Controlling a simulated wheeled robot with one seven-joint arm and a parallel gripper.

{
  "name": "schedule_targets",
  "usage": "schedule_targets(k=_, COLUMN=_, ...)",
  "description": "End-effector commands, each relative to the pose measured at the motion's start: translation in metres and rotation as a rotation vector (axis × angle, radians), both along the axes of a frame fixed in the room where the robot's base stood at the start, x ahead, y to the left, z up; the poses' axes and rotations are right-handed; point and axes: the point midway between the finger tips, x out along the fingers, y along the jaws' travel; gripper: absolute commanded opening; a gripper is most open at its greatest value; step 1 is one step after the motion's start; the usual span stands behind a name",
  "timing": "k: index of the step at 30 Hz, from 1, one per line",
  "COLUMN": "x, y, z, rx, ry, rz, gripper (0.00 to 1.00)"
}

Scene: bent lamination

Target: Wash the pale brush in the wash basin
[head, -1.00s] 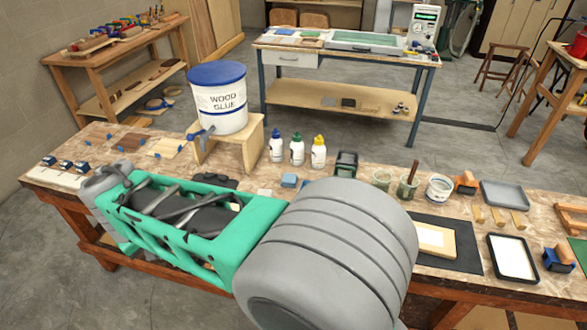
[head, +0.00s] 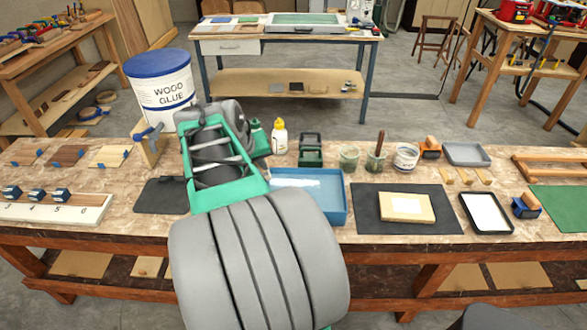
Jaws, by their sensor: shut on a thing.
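The wash basin is a blue rectangular tray (head: 336,214) with pale, shiny water in it. It stands on the near workbench, just right of my arm, which covers its left part. My arm reaches forward over the bench, and its grey far end is left of the basin's back edge. My gripper is hidden behind the arm links, so its fingers cannot be seen. I cannot make out the pale brush. A dark-handled brush (head: 380,143) stands in a glass jar (head: 375,162) behind and right of the basin.
A wood glue bucket (head: 161,86) stands left of my arm, and a yellow-capped bottle (head: 279,138) behind the basin. Right of it are a dark mat (head: 370,220) with a pale board, a black tray (head: 487,212) and a grey tray (head: 466,153). A dark pad (head: 160,196) lies left.

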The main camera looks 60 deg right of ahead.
Motion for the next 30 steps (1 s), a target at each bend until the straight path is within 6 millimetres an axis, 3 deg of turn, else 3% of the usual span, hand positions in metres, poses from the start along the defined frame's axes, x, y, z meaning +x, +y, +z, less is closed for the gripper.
schedule_targets(k=1, x=-0.022, y=-0.02, z=-0.004, rx=-0.019, ry=0.0, rz=-0.06, gripper=0.0)
schedule_targets(k=3, x=-0.046, y=-0.039, z=-0.004, rx=-0.04, ry=0.005, rz=-0.117, gripper=0.0)
schedule_targets(k=8, x=-0.078, y=-0.06, z=-0.003, rx=-0.066, ry=0.013, rz=-0.189, gripper=0.0)
schedule_targets(k=14, x=-0.081, y=-0.062, z=-0.01, rx=-0.069, ry=0.014, rz=-0.194, gripper=0.0)
schedule_targets(k=30, x=-0.08, y=-0.061, z=-0.071, rx=-0.068, ry=0.014, rz=-0.192, gripper=0.0)
